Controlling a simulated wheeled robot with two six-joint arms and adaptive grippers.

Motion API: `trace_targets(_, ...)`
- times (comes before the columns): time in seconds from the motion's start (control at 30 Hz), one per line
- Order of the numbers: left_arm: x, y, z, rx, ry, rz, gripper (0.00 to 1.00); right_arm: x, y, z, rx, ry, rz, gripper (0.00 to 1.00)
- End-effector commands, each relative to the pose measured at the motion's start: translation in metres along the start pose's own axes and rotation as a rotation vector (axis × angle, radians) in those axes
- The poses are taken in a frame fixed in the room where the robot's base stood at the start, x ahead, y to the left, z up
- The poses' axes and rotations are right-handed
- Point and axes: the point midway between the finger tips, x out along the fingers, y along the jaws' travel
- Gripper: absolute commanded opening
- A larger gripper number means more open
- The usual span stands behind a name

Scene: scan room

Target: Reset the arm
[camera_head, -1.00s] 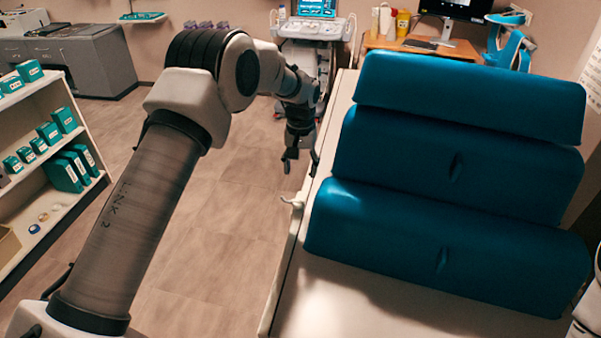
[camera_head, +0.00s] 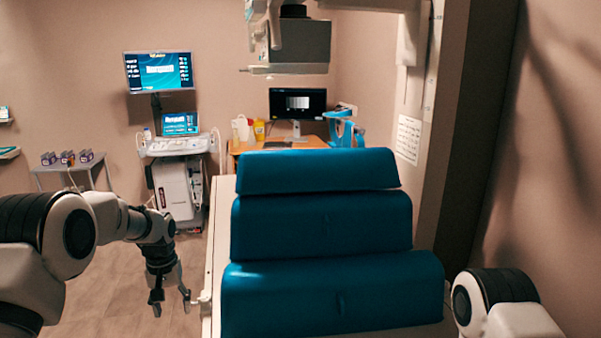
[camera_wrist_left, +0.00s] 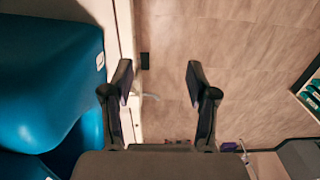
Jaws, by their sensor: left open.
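My left gripper (camera_head: 171,301) hangs pointing down beside the left edge of the bed, over the floor. Its two fingers stand apart with nothing between them. In the left wrist view the open left gripper (camera_wrist_left: 160,85) shows bare floor between its fingers. My right arm (camera_head: 500,305) shows only in part at the lower right of the head view, and its gripper is out of the picture.
The bed (camera_head: 213,255) carries several blue cushions (camera_head: 320,225). Behind stand an ultrasound cart (camera_head: 178,180), a wooden desk (camera_head: 308,143) with a monitor (camera_head: 297,102), and a small side table (camera_head: 72,168). The floor left of the bed is clear.

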Motion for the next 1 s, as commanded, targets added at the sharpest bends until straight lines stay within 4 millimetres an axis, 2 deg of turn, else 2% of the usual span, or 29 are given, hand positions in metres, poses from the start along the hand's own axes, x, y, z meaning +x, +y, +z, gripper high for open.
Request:
trace_targets(0.03, 0.014, 0.0, 0.005, 0.001, -0.022, -0.006, 0.58, 0.0, 0.0, 0.0, 0.0, 0.001, 0.0, 0.59)
trace_targets(0.17, 0.04, -0.001, 0.018, 0.006, -0.073, -0.019, 0.58, 0.0, 0.0, -0.001, 0.0, 0.002, 0.0, 0.59)
trace_targets(0.27, 0.061, -0.002, 0.035, 0.01, -0.127, -0.031, 0.58, 0.0, 0.0, -0.001, 0.0, 0.002, 0.0, 0.59)
trace_targets(0.47, 0.11, -0.006, 0.085, 0.02, -0.25, -0.054, 0.58, 0.001, 0.0, -0.001, 0.0, 0.002, 0.0, 0.59)
trace_targets(0.57, 0.139, -0.009, 0.116, 0.026, -0.306, -0.063, 0.58, 0.001, 0.0, -0.001, 0.0, 0.001, 0.0, 0.59)
trace_targets(0.67, 0.174, -0.013, 0.158, 0.037, -0.359, -0.069, 0.58, 0.001, 0.0, -0.001, 0.0, 0.001, 0.0, 0.59)
trace_targets(0.77, 0.215, -0.02, 0.22, 0.052, -0.413, -0.071, 0.58, 0.002, 0.0, -0.001, 0.0, 0.001, 0.0, 0.59)
trace_targets(0.8, 0.231, -0.024, 0.25, 0.061, -0.429, -0.07, 0.58, 0.002, 0.0, -0.001, 0.0, 0.001, 0.0, 0.59)
trace_targets(0.87, 0.25, -0.031, 0.3, 0.077, -0.443, -0.065, 0.58, 0.002, 0.0, -0.001, 0.0, 0.001, 0.0, 0.59)
trace_targets(0.9, 0.26, -0.036, 0.336, 0.088, -0.443, -0.061, 0.58, 0.002, 0.0, -0.001, 0.0, 0.001, 0.0, 0.59)
trace_targets(1.0, 0.264, -0.048, 0.413, 0.12, -0.387, -0.043, 0.58, 0.002, 0.0, -0.001, 0.0, 0.001, 0.0, 0.59)
